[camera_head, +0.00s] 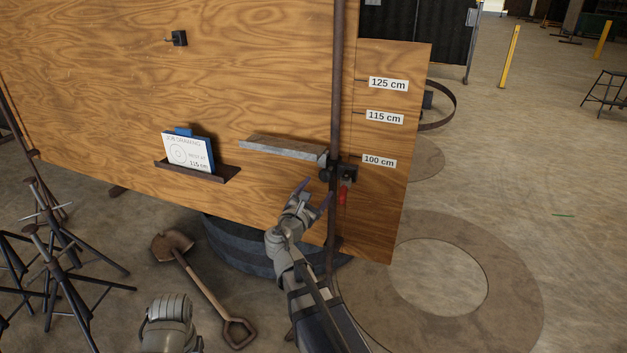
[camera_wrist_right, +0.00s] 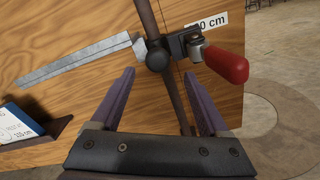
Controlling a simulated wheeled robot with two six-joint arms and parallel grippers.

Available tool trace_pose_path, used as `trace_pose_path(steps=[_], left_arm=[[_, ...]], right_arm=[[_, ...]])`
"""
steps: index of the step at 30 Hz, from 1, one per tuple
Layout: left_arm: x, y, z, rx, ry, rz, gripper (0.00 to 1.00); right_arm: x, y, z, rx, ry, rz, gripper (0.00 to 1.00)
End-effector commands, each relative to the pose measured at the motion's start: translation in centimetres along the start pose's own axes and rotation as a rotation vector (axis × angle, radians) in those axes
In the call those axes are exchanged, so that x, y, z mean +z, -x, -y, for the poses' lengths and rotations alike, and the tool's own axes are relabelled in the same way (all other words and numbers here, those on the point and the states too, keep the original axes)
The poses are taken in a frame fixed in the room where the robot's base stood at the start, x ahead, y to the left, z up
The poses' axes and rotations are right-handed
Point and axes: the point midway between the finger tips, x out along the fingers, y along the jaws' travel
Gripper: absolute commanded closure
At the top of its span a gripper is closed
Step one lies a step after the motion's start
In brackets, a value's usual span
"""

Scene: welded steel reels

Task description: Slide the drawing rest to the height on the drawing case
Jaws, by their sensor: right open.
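The drawing rest (camera_head: 285,149) is a grey bar on a dark clamp, set on a vertical steel post (camera_head: 337,80) near the 100 cm label (camera_head: 379,161). In the right wrist view the bar (camera_wrist_right: 75,69) runs left from the clamp (camera_wrist_right: 158,55). A red handle (camera_head: 343,194) hangs at the clamp; it also shows in the wrist view (camera_wrist_right: 227,65). My right gripper (camera_head: 316,190) is open and empty, just below the clamp. My left gripper is not clearly visible; part of my left arm shows at the bottom.
The wooden panel (camera_head: 240,80) carries labels for 115 cm (camera_head: 384,116) and 125 cm (camera_head: 388,84) above. A shovel (camera_head: 205,285) and dark metal stands (camera_head: 50,265) are on the floor at left. Open floor lies to the right.

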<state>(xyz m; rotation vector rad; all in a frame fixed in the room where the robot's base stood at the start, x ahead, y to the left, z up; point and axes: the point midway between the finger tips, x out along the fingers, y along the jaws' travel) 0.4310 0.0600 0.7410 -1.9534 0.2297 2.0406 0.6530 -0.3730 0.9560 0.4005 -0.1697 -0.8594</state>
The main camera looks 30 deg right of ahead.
Motion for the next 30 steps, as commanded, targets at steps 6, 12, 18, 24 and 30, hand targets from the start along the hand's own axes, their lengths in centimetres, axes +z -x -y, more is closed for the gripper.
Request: trace_pose_path(steps=[6,12,18,24,30], left_arm=[[0.0,-0.1,0.0,0.0,0.0,0.0,0.42],[0.0,-0.1,0.0,0.0,0.0,0.0,0.42],[0.0,-0.1,0.0,0.0,0.0,0.0,0.42],[0.0,-0.1,0.0,0.0,0.0,0.0,0.42],[0.0,-0.1,0.0,0.0,0.0,0.0,0.42]], right_arm=[[0.2,-0.5,-0.2,0.012,0.034,0.012,0.21],[0.2,-3.0,-0.2,0.009,0.032,0.012,0.21],[0.2,-6.0,-0.3,0.009,0.031,0.012,0.21],[0.2,-7.7,-0.2,0.011,0.03,0.011,0.21],[0.3,-8.0,-0.2,0.011,0.03,0.011,0.21]])
